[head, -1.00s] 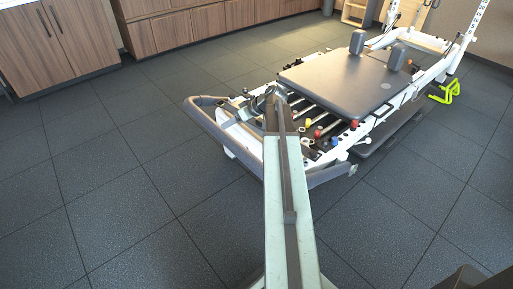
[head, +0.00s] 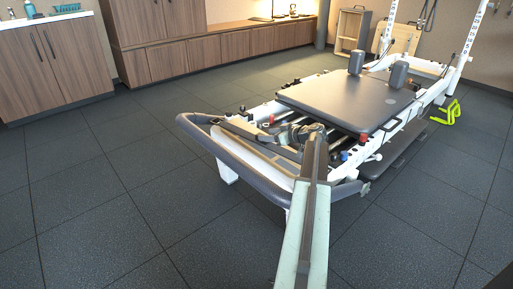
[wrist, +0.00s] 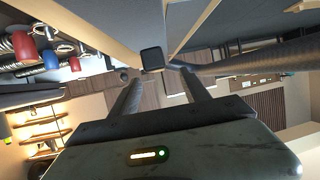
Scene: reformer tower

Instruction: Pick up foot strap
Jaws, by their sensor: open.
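My gripper (wrist: 162,84) is open in the wrist view, its two dark fingers apart and nothing held between them. A small dark square block (wrist: 152,59) shows just beyond the fingertips; I cannot tell whether it touches them or is part of the foot strap. In the head view my arm reaches over the near end of the reformer, and my forearm partly hides the gripper there. Grey parts (head: 262,132) lie across the reformer's near end beside the arm's tip. I cannot pick out the foot strap with certainty in either view.
The reformer's padded carriage (head: 345,100) lies beyond the arm. A dark curved rail (head: 235,160) rounds its near end and also shows in the wrist view (wrist: 255,60). Red and blue spring ends (wrist: 22,45) are at left. Wooden cabinets (head: 50,68) line the wall; floor at left is clear.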

